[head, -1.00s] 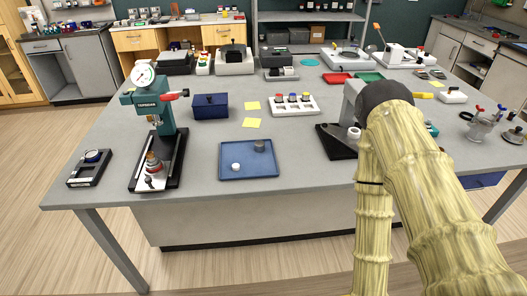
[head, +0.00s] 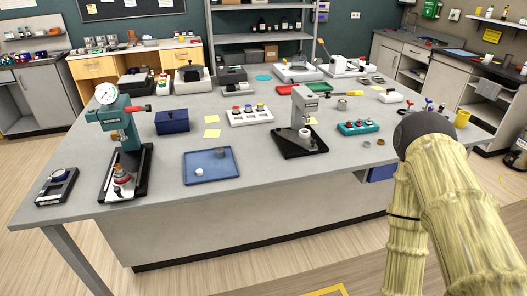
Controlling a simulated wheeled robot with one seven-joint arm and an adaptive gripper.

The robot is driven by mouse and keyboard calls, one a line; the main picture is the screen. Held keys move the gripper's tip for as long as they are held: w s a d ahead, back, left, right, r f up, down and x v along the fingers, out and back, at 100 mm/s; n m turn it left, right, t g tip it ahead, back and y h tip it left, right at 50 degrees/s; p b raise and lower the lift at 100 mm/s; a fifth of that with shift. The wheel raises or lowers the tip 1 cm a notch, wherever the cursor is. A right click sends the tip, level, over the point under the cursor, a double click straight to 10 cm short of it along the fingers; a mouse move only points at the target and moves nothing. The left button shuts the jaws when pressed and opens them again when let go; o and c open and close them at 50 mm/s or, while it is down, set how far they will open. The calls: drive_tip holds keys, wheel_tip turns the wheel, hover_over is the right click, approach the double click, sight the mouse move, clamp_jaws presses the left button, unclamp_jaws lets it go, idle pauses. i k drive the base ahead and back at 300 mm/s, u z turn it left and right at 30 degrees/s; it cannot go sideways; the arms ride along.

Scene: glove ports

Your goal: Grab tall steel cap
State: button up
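The tall steel cap (head: 220,153) looks like a small grey upright cylinder. It stands on the blue tray (head: 226,174), toward the tray's back right, in the head view. A shorter white cap (head: 199,172) sits on the same tray, nearer the front left, apart from the steel cap. My arm, in a pale yellow ribbed cover with a dark rounded joint, fills the lower right of the view. My gripper itself does not show, so its opening and contents cannot be seen. Nothing touches the steel cap except the tray under it.
A green press (head: 125,135) stands left of the tray, with a dark blue box (head: 172,121) behind it. A grey press on a black base (head: 299,140) stands to the right. A white rack (head: 249,115) is behind. The bench front before the tray is clear.

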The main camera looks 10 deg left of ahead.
sight(220, 154)
drive_tip(key=z, duration=0.4)
drive_tip(key=i, duration=0.85)
drive_tip(key=u, duration=1.1)
